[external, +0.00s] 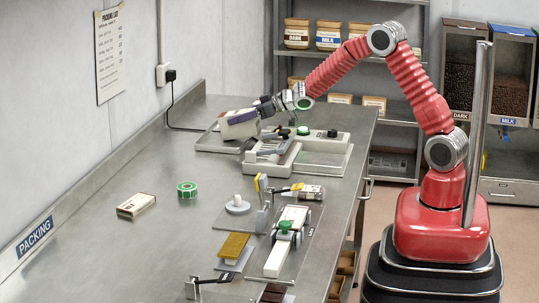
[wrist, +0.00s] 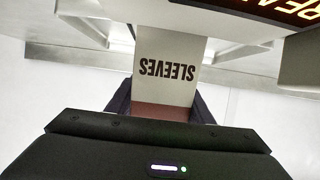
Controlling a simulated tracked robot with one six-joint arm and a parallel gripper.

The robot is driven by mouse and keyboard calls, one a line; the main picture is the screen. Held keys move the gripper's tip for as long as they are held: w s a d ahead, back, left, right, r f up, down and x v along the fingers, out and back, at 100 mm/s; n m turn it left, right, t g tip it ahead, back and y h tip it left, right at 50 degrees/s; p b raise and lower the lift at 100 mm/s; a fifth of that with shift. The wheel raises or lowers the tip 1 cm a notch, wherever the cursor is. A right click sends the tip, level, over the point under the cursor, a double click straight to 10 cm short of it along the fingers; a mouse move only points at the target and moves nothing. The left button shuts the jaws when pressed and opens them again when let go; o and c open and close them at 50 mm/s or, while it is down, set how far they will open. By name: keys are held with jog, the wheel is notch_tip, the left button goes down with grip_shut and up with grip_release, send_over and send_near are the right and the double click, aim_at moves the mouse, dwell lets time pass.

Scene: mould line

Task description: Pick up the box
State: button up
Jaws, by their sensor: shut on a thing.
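In the wrist view a white box (wrist: 168,65) reads "SLEEVES" upside down and has a reddish-brown band at its near end. My gripper (wrist: 162,104) is shut on this box, with a dark finger at each side of it. In the external view my gripper (external: 266,106) is above the far part of the bench. A pale block with a purplish edge (external: 240,124) shows right at its fingers, tilted; I cannot tell there whether it is the held box or part of a machine.
Another small white-and-brown box (external: 136,206) lies on the bench (external: 100,250), near a green roll (external: 187,189). Grey devices (external: 270,158) stand below my gripper. An orange-lettered display (wrist: 285,12) is close in the wrist view. The bench's left front is mostly clear.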

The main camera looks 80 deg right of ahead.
jog(key=shift+r, duration=0.1)
jog(key=c, duration=0.4)
jog(key=shift+o, duration=0.2)
notch_tip(320, 180, up, 10)
jog(key=shift+d, duration=0.1)
dwell(0.9)
jog(key=shift+s+d+f, duration=0.1)
jog(key=shift+d+f, duration=0.35)
jog(key=shift+f, duration=0.25)
jog(key=shift+w+d+f+n+t+y, duration=0.7)
jog(key=shift+w+d+f+n+y, duration=0.4)
jog(key=shift+w+d+f, duration=0.6)
jog(key=shift+w+a+r+n+y, duration=0.2)
jog(key=shift+a+r+n+y, duration=0.4)
jog(key=shift+a+r+y, duration=0.4)
jog(key=shift+w+a+r+n+y, duration=0.2)
jog(key=shift+a+r+n+y, duration=0.45)
jog(key=shift+a+y, duration=0.5)
